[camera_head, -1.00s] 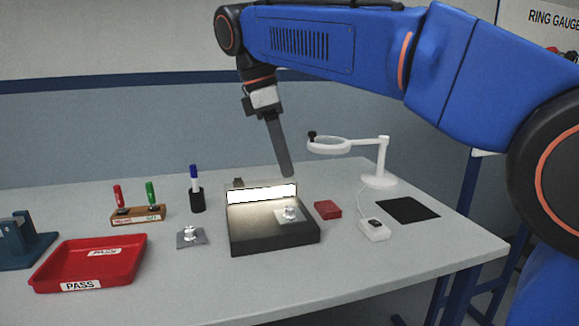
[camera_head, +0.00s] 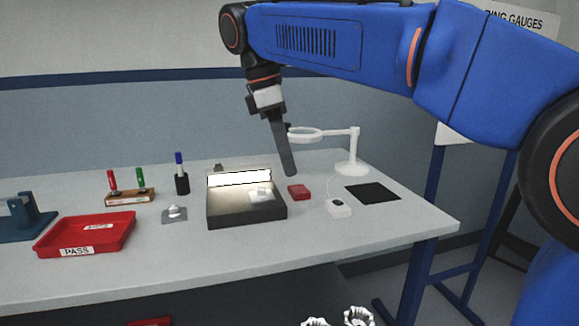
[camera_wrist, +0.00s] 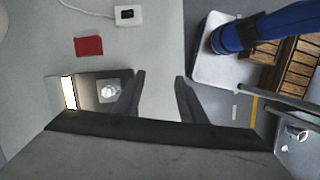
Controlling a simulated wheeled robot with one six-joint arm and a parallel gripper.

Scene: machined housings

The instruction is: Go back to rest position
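My gripper (camera_head: 287,160) hangs from the blue arm above the back of the workbench, right of the lit inspection box. In the wrist view my gripper (camera_wrist: 158,88) has its two dark fingers spread apart, with nothing between them. The lit inspection box (camera_head: 245,214) stands on the bench with a metal housing on a light plate (camera_head: 262,193) inside it. That housing also shows in the wrist view (camera_wrist: 109,91). A second housing on a grey plate (camera_head: 174,215) lies on the bench left of the box.
Housings (camera_head: 358,316) show below.

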